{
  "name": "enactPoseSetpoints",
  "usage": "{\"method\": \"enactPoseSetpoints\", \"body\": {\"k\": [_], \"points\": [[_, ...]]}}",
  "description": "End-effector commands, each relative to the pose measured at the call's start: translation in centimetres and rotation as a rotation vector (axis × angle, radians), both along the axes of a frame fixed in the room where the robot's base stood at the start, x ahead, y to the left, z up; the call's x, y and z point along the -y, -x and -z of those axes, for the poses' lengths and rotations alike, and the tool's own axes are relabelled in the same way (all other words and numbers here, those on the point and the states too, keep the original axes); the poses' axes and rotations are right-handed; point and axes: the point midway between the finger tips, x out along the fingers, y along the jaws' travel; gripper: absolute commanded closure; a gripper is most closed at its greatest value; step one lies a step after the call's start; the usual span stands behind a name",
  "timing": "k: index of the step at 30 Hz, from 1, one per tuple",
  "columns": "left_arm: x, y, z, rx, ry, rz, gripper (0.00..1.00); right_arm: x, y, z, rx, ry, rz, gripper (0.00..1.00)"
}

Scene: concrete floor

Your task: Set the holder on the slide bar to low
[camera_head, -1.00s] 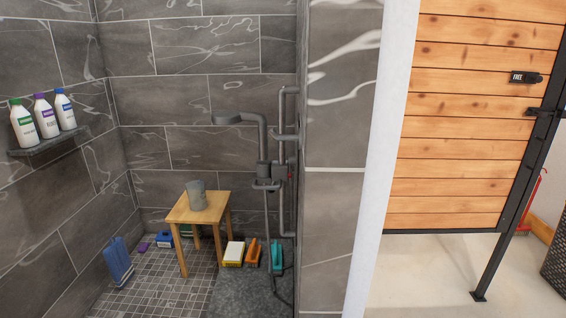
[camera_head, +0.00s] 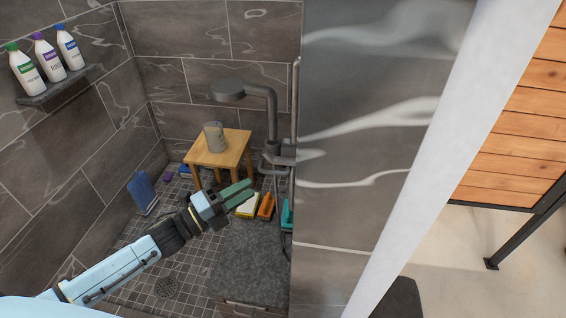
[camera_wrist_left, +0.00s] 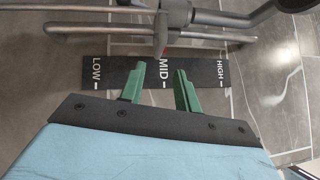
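The slide bar (camera_head: 295,100) is a grey vertical rail on the shower's right wall; in the left wrist view it runs sideways (camera_wrist_left: 100,35). The grey holder (camera_head: 272,155) sits on it beneath the shower head (camera_head: 228,90). In the left wrist view the holder (camera_wrist_left: 161,32), with a small red mark, lines up with MID on the black label strip (camera_wrist_left: 205,73), which reads LOW at left and HIGH at right. My left gripper (camera_head: 246,192) has green fingers, apart and empty (camera_wrist_left: 161,80), pointing at the bar without touching the holder. My right gripper is not in view.
A wooden stool (camera_head: 235,150) with a grey cup (camera_head: 214,137) stands behind the gripper. A shelf (camera_head: 55,88) with bottles hangs on the left wall. Brushes and sponges lie on the floor. A tiled partition wall (camera_head: 345,210) blocks the right side.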

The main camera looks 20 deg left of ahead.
Motion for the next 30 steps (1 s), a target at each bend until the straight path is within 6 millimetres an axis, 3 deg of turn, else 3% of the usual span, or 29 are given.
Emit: {"method": "enactPoseSetpoints", "body": {"k": [9, 15, 21, 30], "points": [[3.2, -5.5, -1.1, 0.001, 0.002, -0.002, 0.67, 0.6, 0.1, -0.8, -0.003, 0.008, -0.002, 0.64], [4.8, -8.1, -1.5, 0.000, 0.003, -0.003, 0.67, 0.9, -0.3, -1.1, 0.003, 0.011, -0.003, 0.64], [5.5, -9.2, -1.5, -0.002, 0.002, -0.002, 0.67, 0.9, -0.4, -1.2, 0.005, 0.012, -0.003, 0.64], [5.6, -9.3, -1.5, -0.003, 0.002, -0.002, 0.67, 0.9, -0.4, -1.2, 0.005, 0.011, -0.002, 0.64]]}}
